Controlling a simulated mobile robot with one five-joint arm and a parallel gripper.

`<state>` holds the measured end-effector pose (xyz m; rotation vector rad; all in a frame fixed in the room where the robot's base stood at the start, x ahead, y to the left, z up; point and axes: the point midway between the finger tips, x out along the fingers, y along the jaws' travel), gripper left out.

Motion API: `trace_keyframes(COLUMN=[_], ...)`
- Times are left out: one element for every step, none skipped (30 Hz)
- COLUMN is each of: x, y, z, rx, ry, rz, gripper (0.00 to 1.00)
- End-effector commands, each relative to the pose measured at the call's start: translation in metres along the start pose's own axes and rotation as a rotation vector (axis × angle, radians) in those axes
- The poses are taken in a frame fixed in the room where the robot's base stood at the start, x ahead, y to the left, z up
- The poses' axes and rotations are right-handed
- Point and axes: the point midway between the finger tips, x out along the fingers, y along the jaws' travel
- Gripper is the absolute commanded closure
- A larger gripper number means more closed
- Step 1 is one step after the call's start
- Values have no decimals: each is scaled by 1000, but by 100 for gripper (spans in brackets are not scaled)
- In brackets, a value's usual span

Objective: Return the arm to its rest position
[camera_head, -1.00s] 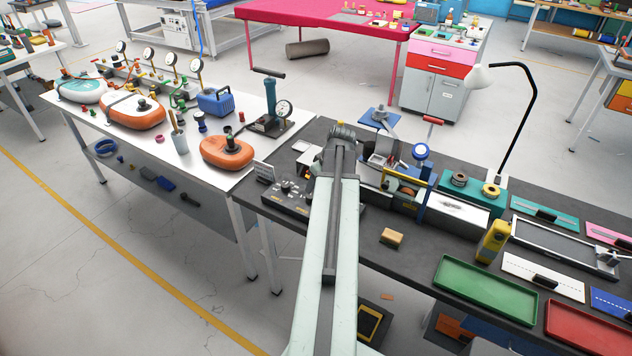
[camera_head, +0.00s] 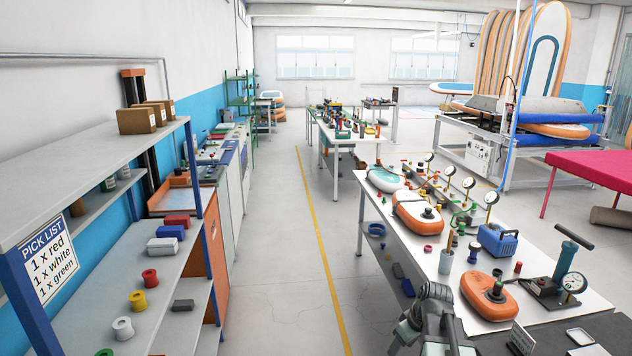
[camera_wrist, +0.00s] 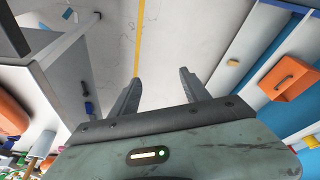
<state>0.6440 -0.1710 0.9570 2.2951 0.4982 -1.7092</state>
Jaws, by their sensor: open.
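My gripper (camera_wrist: 160,80) shows in the wrist view with its two dark fingers spread apart and nothing between them. Bare grey floor and the yellow floor line (camera_wrist: 139,40) lie beyond the fingertips. In the head view part of my arm (camera_head: 432,318) rises at the bottom edge, right of the yellow line and close to the white table (camera_head: 520,255). The fingers cannot be made out in the head view.
A grey shelf (camera_head: 90,165) with a pick list (camera_head: 47,260), boxes and coloured rolls stands at the left. The white table at the right bears orange boards (camera_head: 488,296), gauges and a pump (camera_head: 560,270). The aisle floor (camera_head: 285,260) between them is clear.

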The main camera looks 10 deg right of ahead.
Motion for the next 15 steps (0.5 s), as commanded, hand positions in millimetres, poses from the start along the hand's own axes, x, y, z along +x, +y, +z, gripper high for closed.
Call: trace_keyframes(x=[7,10,14,16,18,20,22,22,23,22,20,18,17,16,15], y=[-38,-57,-81,-99,-116,-137,-152,-167,-185,-194,-195,-190,-189,-188,-187], z=[-16,-23,-30,-35,-38,-41,-42,-41,-38,-32,-26,-17,-12,-8,-5], rx=[-34,-45,-56,-60,-62,-59,-52,-40,-11,30,81,155,202,246,295], ry=[-22,-36,-55,-70,-86,-107,-125,-144,-171,-197,-216,-239,-252,-264,-276], rz=[-17,-25,-32,-36,-39,-41,-40,-37,-28,-16,0,20,34,44,57], gripper=[46,46,46,46,46,46,46,46,46,46,46,46,46,46,46])
